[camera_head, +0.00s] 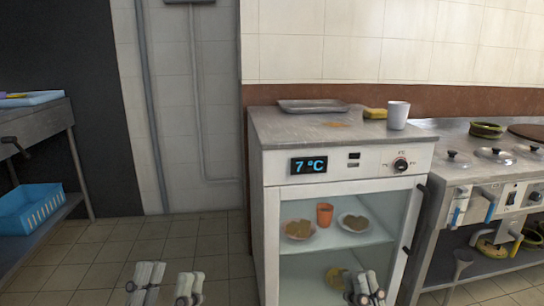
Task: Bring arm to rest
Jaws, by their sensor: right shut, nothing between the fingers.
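My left gripper (167,284) shows at the bottom edge, left of the fridge, over the tiled floor. Its two fingers stand apart with nothing between them. My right gripper (365,285) shows at the bottom edge in front of the lower part of the fridge's glass door. Its fingers are together and hold nothing. The rest of both arms is out of view.
The glass-door fridge (278,165) reads 7 °C and has plates and an orange cup (324,214) inside. A tray (312,105), sponge (374,113) and white cup (398,115) stand on top. A stove counter (455,178) is right; a blue basket (30,212) sits left.

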